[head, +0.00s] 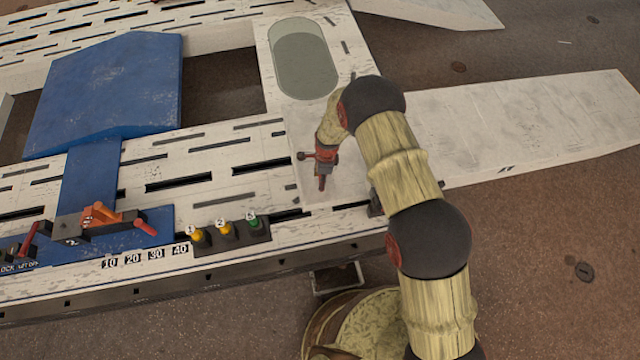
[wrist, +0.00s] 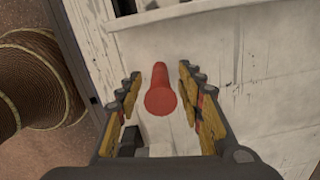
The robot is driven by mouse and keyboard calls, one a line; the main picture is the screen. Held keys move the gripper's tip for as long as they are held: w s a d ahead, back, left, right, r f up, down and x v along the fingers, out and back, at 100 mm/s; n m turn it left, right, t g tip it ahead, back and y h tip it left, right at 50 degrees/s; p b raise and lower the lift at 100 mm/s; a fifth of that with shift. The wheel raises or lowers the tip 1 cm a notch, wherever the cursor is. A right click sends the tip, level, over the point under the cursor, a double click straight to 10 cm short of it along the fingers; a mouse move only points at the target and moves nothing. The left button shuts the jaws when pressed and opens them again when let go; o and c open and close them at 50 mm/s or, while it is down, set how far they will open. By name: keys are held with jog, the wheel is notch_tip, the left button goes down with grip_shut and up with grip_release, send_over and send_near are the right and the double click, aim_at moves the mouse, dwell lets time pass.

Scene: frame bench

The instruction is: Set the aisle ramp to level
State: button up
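A long pale ramp (head: 540,115) with a small black mark extends to the right of the white frame bench in the head view; I cannot tell its tilt. In the wrist view a round-ended red handle (wrist: 161,98) stands between the two fingers of my gripper (wrist: 160,74). The fingers are apart, with a visible gap on each side of the handle. In the head view my gripper (head: 321,168) is above the pale plate beside the ramp, and red shows there too. My gripper and arm hide part of the handle's base and the ramp's near end.
A slotted white bench (head: 225,160) carries a blue plate (head: 110,85). At the left are levers with red and orange handles (head: 100,214). Yellow and green buttons (head: 228,230) stand near the front edge, beside number labels (head: 145,256). Brown floor is open at the right.

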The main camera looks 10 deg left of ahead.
jog(key=shift+d+r, duration=0.15)
jog(key=shift+r, duration=1.45)
jog(key=shift+d+r, duration=0.15)
jog(key=shift+r, duration=1.4)
